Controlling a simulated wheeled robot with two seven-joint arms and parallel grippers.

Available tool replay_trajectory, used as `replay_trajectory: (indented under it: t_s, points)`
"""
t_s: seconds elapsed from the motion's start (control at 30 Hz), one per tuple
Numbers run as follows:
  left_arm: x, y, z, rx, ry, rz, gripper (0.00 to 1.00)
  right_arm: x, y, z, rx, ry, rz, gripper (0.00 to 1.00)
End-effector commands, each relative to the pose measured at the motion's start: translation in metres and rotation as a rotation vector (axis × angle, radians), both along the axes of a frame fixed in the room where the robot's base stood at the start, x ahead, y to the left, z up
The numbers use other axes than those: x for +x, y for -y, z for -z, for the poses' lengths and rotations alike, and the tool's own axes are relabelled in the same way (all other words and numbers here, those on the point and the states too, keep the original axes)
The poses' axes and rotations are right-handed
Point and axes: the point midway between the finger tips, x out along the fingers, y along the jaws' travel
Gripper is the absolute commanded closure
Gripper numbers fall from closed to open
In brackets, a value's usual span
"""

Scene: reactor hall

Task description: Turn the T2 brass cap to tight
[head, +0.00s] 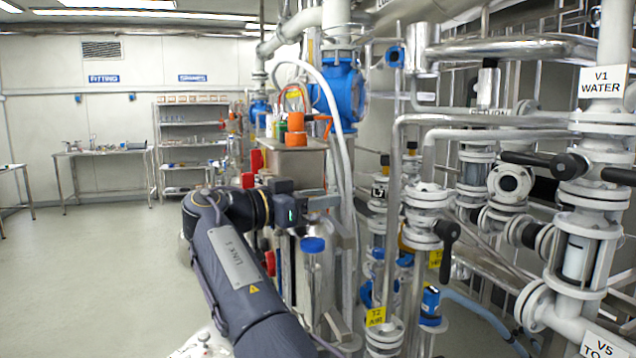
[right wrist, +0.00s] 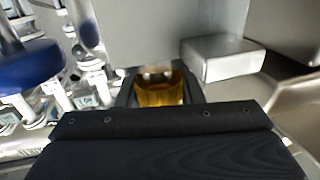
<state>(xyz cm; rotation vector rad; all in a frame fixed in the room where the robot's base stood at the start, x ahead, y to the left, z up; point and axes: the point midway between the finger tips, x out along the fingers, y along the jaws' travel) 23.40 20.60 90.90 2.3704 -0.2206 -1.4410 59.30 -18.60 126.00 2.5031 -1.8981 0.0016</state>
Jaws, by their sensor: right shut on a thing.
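In the right wrist view the brass cap (right wrist: 160,90), golden with a paler top, sits between the dark fingers of my right gripper (right wrist: 163,85), which is shut on it. In the head view my right arm reaches up from the bottom, and its gripper (head: 322,202) is at the front of the steel equipment in mid-picture. The cap cannot be made out there, so I cannot tell how far it is turned. A yellow tag reading T2 AIR (head: 376,316) hangs lower right of the gripper. My left gripper is not in view.
A blue round cap (head: 313,245) stands just below the right gripper. A steel box (head: 300,160) with bottles on top is behind it. White valves and pipes, including V1 WATER (head: 604,82), crowd the right. The floor (head: 95,270) at left is clear.

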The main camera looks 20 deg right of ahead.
Motion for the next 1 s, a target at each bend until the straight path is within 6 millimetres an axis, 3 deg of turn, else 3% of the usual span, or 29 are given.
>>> replay_trajectory:
  t_s: [0.57, 0.6, 0.73, 1.0]
  points:
    - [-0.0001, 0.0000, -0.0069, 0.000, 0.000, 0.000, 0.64, -0.0004, 0.0012, 0.0006, 0.001, 0.000, 0.032, 0.89]
    - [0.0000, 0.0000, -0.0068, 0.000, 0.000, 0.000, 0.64, -0.0004, 0.0012, 0.0006, 0.001, 0.000, 0.032, 0.62]
    - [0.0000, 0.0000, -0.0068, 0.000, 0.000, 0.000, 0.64, -0.0004, 0.0012, 0.0005, 0.001, 0.000, 0.032, 0.45]
    - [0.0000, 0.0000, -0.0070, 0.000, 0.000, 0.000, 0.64, -0.0005, 0.0002, 0.0002, 0.001, 0.000, 0.030, 0.45]
